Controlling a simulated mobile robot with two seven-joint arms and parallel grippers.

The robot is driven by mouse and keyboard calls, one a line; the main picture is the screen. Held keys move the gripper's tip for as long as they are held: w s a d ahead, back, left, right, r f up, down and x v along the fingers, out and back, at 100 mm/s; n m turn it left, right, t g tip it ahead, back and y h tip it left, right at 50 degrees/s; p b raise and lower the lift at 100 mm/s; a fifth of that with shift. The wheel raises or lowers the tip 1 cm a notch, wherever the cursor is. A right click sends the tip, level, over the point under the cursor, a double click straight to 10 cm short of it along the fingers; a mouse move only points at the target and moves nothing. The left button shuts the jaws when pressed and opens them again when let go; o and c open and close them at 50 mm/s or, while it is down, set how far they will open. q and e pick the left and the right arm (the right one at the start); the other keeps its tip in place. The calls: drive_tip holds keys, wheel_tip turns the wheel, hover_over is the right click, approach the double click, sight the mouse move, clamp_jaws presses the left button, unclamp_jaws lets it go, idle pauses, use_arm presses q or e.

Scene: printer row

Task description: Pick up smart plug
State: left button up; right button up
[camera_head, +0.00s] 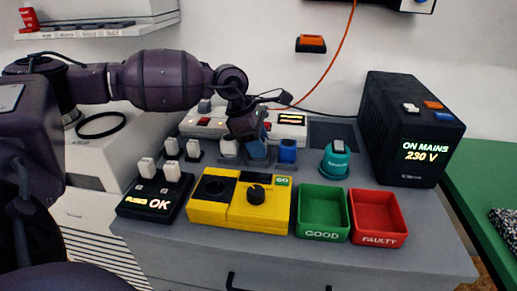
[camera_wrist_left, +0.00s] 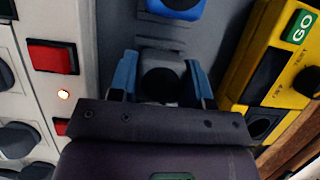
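My left gripper (camera_head: 256,148) is over the row of plugs at the back of the grey bench, pointing down. Its two blue-padded fingers (camera_wrist_left: 160,75) stand apart in the left wrist view. Between them is a grey item with a dark round face (camera_wrist_left: 160,84); I cannot tell whether the fingers touch it. A blue plug (camera_head: 288,151) stands just right of the gripper and also shows at the top of the wrist view (camera_wrist_left: 177,8). A white plug (camera_head: 228,148) stands just left of the gripper. Which item is the smart plug is not clear. My right gripper is out of view.
A power strip (camera_head: 204,122) with red switches lies behind. In front are a yellow tester (camera_head: 226,213), a black OK display (camera_head: 150,207), a green GOOD tray (camera_head: 322,236) and a red FAULTY tray (camera_head: 378,240). A teal-topped item (camera_head: 335,160) and a black power unit (camera_head: 415,110) stand right.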

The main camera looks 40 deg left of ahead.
use_arm(q)
drive_tip(key=shift+c, duration=0.4)
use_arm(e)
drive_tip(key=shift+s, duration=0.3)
